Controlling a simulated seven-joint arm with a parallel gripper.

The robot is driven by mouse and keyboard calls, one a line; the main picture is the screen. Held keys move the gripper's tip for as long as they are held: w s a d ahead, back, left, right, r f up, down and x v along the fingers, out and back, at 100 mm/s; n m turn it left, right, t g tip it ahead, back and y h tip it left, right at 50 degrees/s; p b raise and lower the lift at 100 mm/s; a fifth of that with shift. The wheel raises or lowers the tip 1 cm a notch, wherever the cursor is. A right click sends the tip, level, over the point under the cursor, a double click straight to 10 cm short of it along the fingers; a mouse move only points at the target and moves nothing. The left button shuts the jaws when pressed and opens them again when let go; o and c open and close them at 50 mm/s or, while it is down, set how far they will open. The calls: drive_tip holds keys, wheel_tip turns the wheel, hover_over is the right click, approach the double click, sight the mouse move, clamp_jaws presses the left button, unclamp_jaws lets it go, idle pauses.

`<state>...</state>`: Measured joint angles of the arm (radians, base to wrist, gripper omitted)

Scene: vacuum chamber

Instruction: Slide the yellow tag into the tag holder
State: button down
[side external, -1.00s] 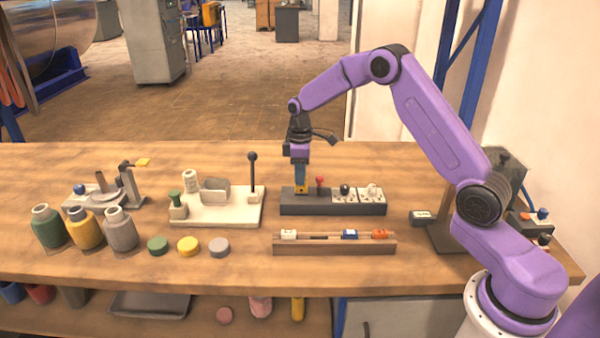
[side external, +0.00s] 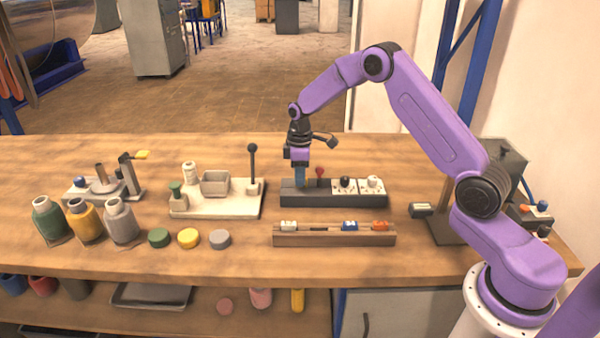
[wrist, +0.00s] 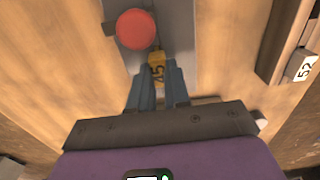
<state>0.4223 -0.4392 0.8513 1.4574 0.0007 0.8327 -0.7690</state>
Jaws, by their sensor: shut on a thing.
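The yellow tag (wrist: 157,69), with dark marks on its face, is between the blue fingertips of my gripper (wrist: 158,84) in the wrist view. My gripper is shut on it. In the side view my gripper (side external: 301,184) points down at the left end of a dark block (side external: 332,202), and little of the tag shows there. I cannot tell whether the tag still touches the block. A long brown rail (side external: 290,240), apparently the tag holder, lies in front of the block. It carries white, blue and orange tags, with a dark gap between the white and blue ones.
A red knob (wrist: 136,29) stands on the block close beside the fingers, with white sockets (side external: 357,185) further right. A pale base with an upright lever (side external: 253,165) is to the left. Bottles (side external: 85,222) and round lids (side external: 188,238) stand further left.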

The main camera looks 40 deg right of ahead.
drive_tip(key=shift+f, duration=0.45)
drive_tip(key=c, duration=1)
unclamp_jaws()
wheel_tip(320, 180, up, 18)
drive_tip(key=shift+f, duration=0.25)
